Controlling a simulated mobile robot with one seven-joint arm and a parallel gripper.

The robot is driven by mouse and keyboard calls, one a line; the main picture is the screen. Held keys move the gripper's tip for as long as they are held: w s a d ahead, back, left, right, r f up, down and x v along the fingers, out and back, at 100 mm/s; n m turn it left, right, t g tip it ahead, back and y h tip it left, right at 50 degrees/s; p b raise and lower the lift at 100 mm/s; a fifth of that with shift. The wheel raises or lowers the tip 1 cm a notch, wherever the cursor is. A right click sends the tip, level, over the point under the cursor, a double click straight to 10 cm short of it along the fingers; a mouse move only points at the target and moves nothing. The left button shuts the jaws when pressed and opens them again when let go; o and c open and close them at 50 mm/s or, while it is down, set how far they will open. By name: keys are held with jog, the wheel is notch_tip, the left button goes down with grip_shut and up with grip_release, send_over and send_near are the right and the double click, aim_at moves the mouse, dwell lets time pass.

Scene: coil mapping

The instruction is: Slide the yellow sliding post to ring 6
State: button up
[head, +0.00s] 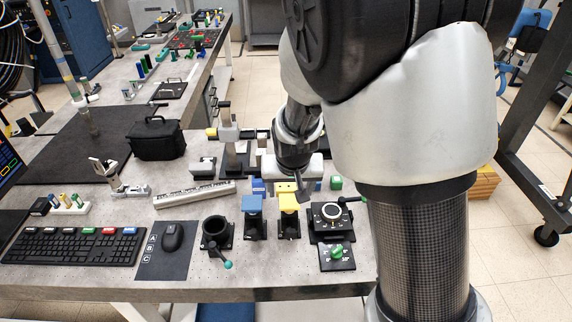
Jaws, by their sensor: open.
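My gripper (301,188) points down over the front part of the grey table, its fingers partly hidden by my own wrist and arm. A yellow-topped piece (289,201) on a black base stands just below and beside the fingers; I cannot tell whether they touch. It is the most likely yellow sliding post, but yellow also shows on a small block (285,187) just behind it and on a small upright piece (76,199) at far left. Ring marks or the number 6 are too small to make out.
A blue-topped piece (252,204), a black cup with a teal-knobbed lever (216,232) and a black dial device (331,217) stand close by. A pale ruled bar (195,193), black bag (156,139), keyboard (72,246) and mouse (172,237) lie left. A grey stand (229,122) rises behind.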

aim_at(289, 201)
jog(key=x, duration=0.9)
jog(key=shift+w+f+b, duration=0.1)
jog(key=shift+f+b, duration=0.1)
jog(key=shift+b, duration=0.2)
jog(key=c, duration=1.5)
notch_tip(289, 201, up, 6)
jog(key=p, duration=0.3)
jog(key=shift+r, duration=0.15)
jog(key=o, duration=1.5)
